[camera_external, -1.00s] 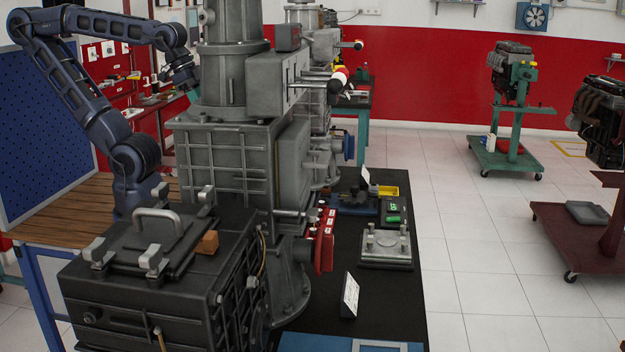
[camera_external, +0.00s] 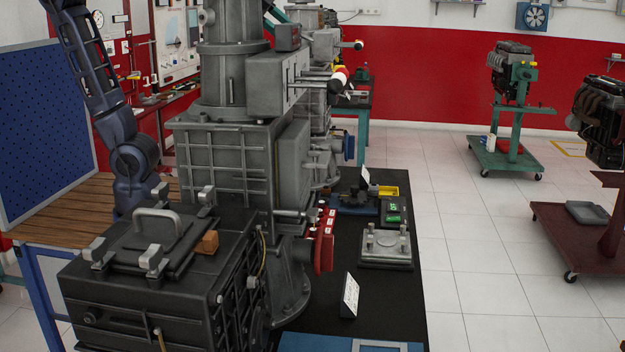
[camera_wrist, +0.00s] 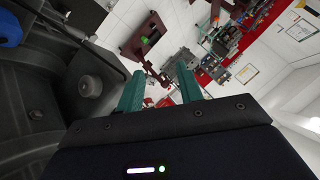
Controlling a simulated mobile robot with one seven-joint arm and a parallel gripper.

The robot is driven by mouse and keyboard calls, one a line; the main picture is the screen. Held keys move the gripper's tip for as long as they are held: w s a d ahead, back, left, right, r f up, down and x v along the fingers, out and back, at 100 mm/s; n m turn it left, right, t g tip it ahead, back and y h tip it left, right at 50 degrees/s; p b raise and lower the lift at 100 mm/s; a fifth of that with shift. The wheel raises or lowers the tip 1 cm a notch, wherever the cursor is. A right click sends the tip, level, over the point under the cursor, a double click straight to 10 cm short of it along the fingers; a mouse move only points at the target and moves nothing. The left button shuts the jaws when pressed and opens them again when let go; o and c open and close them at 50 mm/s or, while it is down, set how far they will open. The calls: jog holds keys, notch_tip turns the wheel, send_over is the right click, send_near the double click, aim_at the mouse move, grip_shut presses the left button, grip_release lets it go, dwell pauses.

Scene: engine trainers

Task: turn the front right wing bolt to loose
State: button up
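A dark box (camera_external: 130,305) stands in the foreground of the external view, with a handled lid (camera_external: 180,262) on top. Grey wing-like fasteners stand around the lid; the near right one (camera_external: 151,259) looks upright, but its tightness cannot be told. My arm rises out of the top left of the external view. Teal strips (camera_external: 275,13) at the top edge there look like part of my gripper. In the wrist view my gripper (camera_wrist: 161,72) has its two teal fingers apart, with nothing between them. No wing fastener is clearly seen in the wrist view.
A tall grey machine column (camera_external: 225,160) stands behind the box. A wooden bench (camera_external: 50,222) is at left. The black tabletop (camera_external: 385,300) carries a grey plate with posts (camera_external: 388,250) and a small sign (camera_external: 349,296). In the wrist view dark machine parts with a round knob (camera_wrist: 90,86) lie close at left.

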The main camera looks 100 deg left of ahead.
jog(key=w+d+r+m+t+h, duration=0.15)
jog(key=w+d+r+m, duration=0.35)
jog(key=w+d+r, duration=0.5)
jog(key=w+d+m+t, duration=0.1)
jog(key=w+d+m, duration=0.2)
jog(key=d, duration=0.3)
jog(key=m+g+h, duration=0.2)
jog(key=m+g, duration=0.3)
jog(key=g, duration=0.7)
send_over(206, 189)
notch_tip(206, 189, down, 24)
notch_tip(206, 189, down, 10)
grip_shut()
